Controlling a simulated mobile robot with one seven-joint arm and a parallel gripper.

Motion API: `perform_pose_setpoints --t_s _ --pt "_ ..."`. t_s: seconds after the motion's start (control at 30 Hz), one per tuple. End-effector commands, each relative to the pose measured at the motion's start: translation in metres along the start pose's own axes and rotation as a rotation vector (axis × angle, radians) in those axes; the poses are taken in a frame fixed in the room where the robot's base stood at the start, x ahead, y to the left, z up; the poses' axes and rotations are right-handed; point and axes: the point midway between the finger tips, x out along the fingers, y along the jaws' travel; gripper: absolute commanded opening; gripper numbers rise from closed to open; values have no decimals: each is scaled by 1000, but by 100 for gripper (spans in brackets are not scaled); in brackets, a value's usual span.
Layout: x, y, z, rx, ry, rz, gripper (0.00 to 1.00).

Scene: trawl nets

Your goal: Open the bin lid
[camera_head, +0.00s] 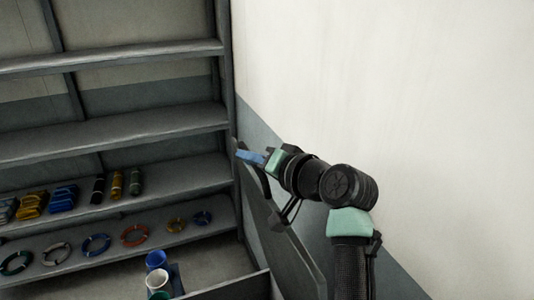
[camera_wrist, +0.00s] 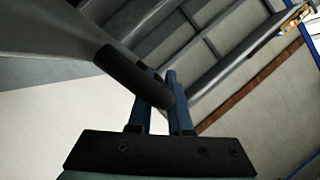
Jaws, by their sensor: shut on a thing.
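The bin lid (camera_head: 283,248) is a dark grey panel that stands steeply raised at the right of the bin (camera_head: 235,289) in the head view. The bin shows only in part at the bottom edge. My gripper (camera_head: 250,157) is at the lid's upper end, its blue fingers against it. In the wrist view my gripper (camera_wrist: 158,98) is shut on a dark, rounded bar, the lid handle (camera_wrist: 132,72). The grey lid (camera_wrist: 50,30) runs off to the upper left there. My arm hides part of the lid in the head view.
A grey shelf unit (camera_head: 115,133) fills the left, with coiled rings (camera_head: 135,235), blue and yellow packs (camera_head: 62,197) and small cylinders (camera_head: 117,184). Blue and white cups (camera_head: 157,281) stand low near the bin. A plain wall (camera_head: 400,90) is close behind my arm at right.

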Motion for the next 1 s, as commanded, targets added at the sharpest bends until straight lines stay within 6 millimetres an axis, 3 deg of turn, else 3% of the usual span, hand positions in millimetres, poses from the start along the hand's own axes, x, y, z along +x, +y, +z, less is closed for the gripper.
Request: perform_pose_setpoints --t_s 0.03,0.2,0.57,0.6,0.73,1.0 --pt "7 -7 15 -17 -12 5 0" --pt "14 -22 33 -56 -7 20 0" --pt "15 -24 37 -62 -5 25 0" --pt "15 -24 37 -62 -6 25 23" --pt "15 -24 36 -62 -5 24 46" --pt "15 -24 36 -61 -6 25 47"
